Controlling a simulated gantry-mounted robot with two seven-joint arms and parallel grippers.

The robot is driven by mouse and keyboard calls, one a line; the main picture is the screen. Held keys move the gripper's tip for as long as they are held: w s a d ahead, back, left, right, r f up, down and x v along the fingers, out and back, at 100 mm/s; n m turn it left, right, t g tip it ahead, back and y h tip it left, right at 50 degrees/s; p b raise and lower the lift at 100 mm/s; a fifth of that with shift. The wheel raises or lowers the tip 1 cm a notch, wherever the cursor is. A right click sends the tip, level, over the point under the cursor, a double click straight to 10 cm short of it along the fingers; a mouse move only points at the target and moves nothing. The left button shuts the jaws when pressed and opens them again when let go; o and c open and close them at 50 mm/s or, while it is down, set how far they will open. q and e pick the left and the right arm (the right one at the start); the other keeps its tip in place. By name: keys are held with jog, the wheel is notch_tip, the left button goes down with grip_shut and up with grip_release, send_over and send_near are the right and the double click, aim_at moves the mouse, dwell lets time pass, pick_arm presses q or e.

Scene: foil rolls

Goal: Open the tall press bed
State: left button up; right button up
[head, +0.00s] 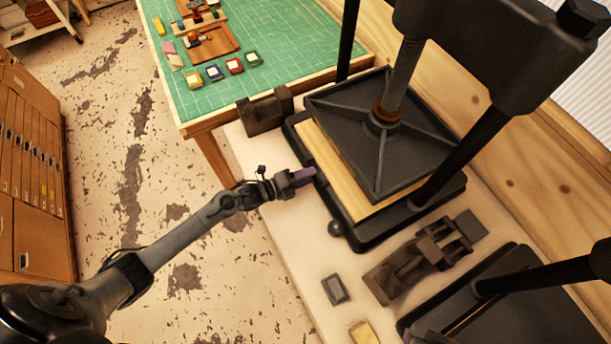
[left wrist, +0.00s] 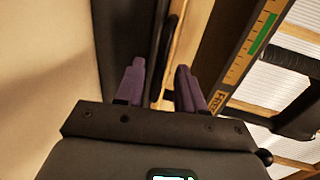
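The tall press (head: 378,125) stands on a pale bench, its dark ribbed platen above a wooden board on the bed (head: 345,180). A dark base (head: 385,228) lies under the board. My left gripper (head: 304,177) is at the left edge of the bed, with purple fingers pointing toward it. In the left wrist view my left gripper (left wrist: 160,84) has its fingers apart. A dark edge and a wooden strip (left wrist: 187,45) show between and beyond them; contact cannot be told.
A brown clamp-like device (head: 420,260), a small grey block (head: 335,289) and a second press (head: 510,310) stand nearer. A green cutting mat (head: 215,95) with coloured pads lies behind left. Floor at left is clear.

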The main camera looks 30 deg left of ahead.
pick_arm(q)
grip_shut()
dwell(0.3)
jog(key=shift+s, duration=0.15)
pick_arm(e)
jog(key=shift+w, duration=0.1)
